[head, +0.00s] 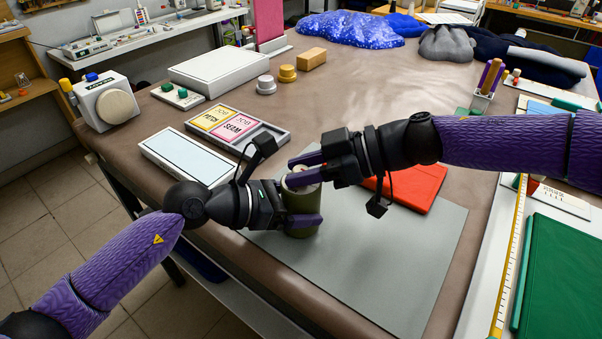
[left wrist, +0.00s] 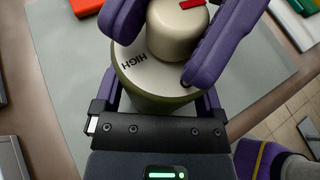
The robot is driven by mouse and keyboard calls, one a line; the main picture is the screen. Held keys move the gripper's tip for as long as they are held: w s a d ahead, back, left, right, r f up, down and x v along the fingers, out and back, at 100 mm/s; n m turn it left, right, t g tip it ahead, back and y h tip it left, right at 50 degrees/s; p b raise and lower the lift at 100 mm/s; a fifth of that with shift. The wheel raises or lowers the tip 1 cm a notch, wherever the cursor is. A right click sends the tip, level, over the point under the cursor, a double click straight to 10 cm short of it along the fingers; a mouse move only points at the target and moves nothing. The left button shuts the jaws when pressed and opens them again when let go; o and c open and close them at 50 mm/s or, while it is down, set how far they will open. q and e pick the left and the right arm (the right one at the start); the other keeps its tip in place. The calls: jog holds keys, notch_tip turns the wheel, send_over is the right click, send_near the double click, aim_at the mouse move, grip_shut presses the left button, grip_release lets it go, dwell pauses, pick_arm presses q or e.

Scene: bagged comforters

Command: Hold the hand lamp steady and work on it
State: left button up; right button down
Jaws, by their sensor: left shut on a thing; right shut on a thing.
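The hand lamp (head: 302,202) is an olive-green cylinder, upright on the grey mat (head: 425,255). Its pale top carries the word HIGH and a cream knob with a red mark, seen in the left wrist view (left wrist: 178,38). My left gripper (head: 298,208) is shut around the lamp's body from the left, with one purple finger across its near side. My right gripper (head: 302,172) comes from the right above it and is shut on the knob, its fingers on either side. The lamp's underside and much of its far side are hidden.
A red flat case (head: 408,186) lies on the mat close behind my right gripper. A tray with yellow and pink cards (head: 222,122) and a pale flat box (head: 188,157) are at the left. A green mat (head: 560,275) lies at the right. The mat's front is clear.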

jog(key=shift+n+g, duration=0.5)
jog(key=shift+g, duration=0.1)
jog(key=c, duration=0.8)
grip_release()
jog(key=shift+g, duration=0.4)
jog(key=o, duration=0.8)
